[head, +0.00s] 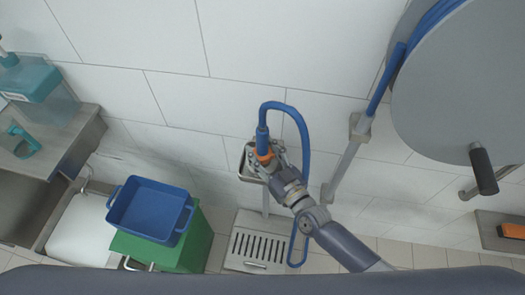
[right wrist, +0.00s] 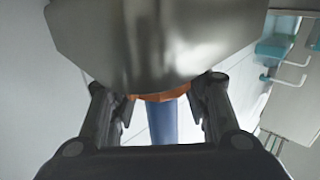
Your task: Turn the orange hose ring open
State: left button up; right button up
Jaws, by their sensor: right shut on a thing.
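The orange hose ring (head: 264,155) sits at the lower end of a short blue hose piece (head: 262,140), by a small metal bracket on the tiled wall. My right gripper (head: 269,158) is at the ring and shut on it, reaching in from the lower right. In the right wrist view the ring (right wrist: 165,97) shows as an orange strip between the two fingers (right wrist: 165,105), with the blue hose (right wrist: 163,122) below it. A grey metal body hides much of the ring there. How far the ring is turned cannot be told. My left gripper is not in view.
A large grey hose reel (head: 455,85) with a dark handle is at upper right. A blue crate (head: 150,205) rests on a green box (head: 195,245) at left, beside a metal sink. A floor grate (head: 258,247) lies below the bracket. The blue hose loop (head: 303,130) hangs close to my gripper.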

dwell(0.4)
jog(key=o, duration=1.1)
jog(key=v, duration=1.2)
